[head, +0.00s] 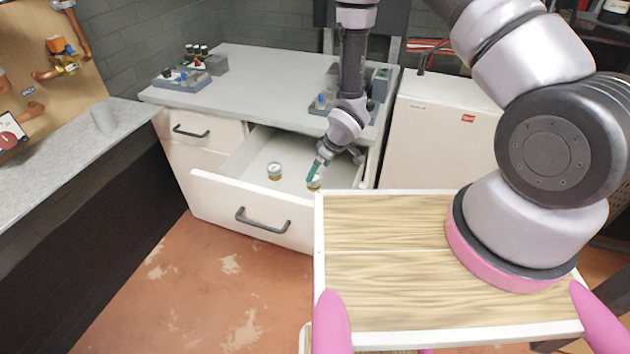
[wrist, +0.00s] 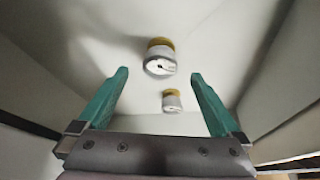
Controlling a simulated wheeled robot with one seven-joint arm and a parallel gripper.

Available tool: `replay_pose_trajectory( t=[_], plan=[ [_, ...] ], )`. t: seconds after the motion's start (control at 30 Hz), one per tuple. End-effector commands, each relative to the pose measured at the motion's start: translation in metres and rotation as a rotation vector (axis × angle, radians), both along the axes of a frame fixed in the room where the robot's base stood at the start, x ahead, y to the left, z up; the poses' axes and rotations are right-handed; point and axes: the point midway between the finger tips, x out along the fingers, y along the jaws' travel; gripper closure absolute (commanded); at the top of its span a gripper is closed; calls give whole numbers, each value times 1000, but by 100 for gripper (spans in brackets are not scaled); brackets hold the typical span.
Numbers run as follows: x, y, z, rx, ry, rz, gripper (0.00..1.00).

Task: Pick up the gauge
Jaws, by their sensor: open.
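Two round gauges with white faces and brass-coloured bodies sit apart inside the open drawer (head: 232,196). One gauge (head: 275,170) is near the drawer's middle; the other gauge (head: 314,183) is further right, by my fingertips. My gripper (head: 314,173) reaches down into the drawer, open and empty, with green fingers. In the wrist view, the larger gauge (wrist: 159,59) shows just beyond the gap between my open fingertips (wrist: 158,77), and the smaller gauge (wrist: 172,101) shows between the fingers. I cannot tell whether a finger touches either gauge.
The drawer walls stand close around my gripper. The grey worktop (head: 270,75) above holds several small fittings trays (head: 185,75). A white heat pump unit (head: 440,130) stands to the right. The left counter (head: 60,150) has a grey cup (head: 103,117).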

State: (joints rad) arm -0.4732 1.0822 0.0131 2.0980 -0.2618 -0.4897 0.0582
Motion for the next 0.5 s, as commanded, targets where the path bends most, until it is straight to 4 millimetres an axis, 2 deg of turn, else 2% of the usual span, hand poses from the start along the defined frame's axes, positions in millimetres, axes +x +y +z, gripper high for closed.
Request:
replay_pose_trajectory(
  t=[0.3,0.5],
  plan=[
    [11,14,-36,0,1,1,0],
    [14,19,-49,0,0,1,0]
  ],
)
